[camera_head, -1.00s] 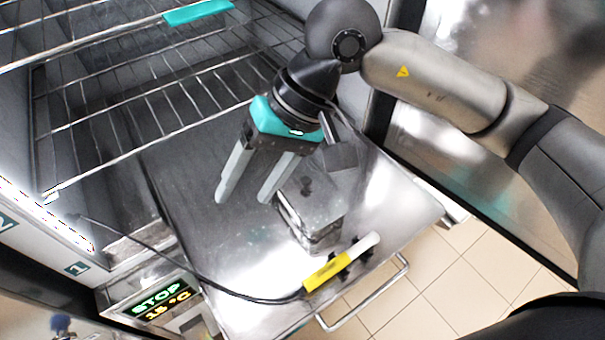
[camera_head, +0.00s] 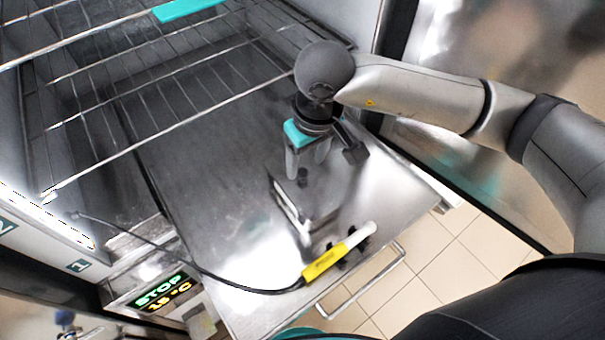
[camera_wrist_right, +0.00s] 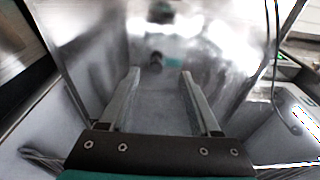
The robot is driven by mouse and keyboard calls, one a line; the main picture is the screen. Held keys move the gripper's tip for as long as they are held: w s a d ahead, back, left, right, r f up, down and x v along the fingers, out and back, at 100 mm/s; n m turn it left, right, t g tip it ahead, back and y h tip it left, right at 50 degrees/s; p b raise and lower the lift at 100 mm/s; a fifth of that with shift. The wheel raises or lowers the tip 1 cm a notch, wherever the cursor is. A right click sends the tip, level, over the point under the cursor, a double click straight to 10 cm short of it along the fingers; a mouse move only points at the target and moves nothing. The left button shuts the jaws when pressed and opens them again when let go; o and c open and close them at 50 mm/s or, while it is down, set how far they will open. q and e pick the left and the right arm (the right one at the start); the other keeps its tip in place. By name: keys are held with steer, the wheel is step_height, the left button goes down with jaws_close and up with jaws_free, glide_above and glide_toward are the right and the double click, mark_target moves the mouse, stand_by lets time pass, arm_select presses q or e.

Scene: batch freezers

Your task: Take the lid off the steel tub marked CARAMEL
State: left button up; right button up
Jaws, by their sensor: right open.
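My left gripper does not show.
A yellow and white probe (camera_head: 338,254) with a black cable lies at the shelf's front, near the tub. Wire racks (camera_head: 160,70) hang at upper left. The steel shelf (camera_head: 215,170) is clear left of the tub. A handle (camera_head: 365,280) juts out in front.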

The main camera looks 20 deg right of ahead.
mark_target(303, 171)
steer(key=f, duration=0.1)
steer(key=w+f+p, duration=0.1)
steer(key=f, duration=0.1)
steer(key=w+f, duration=0.1)
steer(key=shift+f, duration=0.65)
jaws_close()
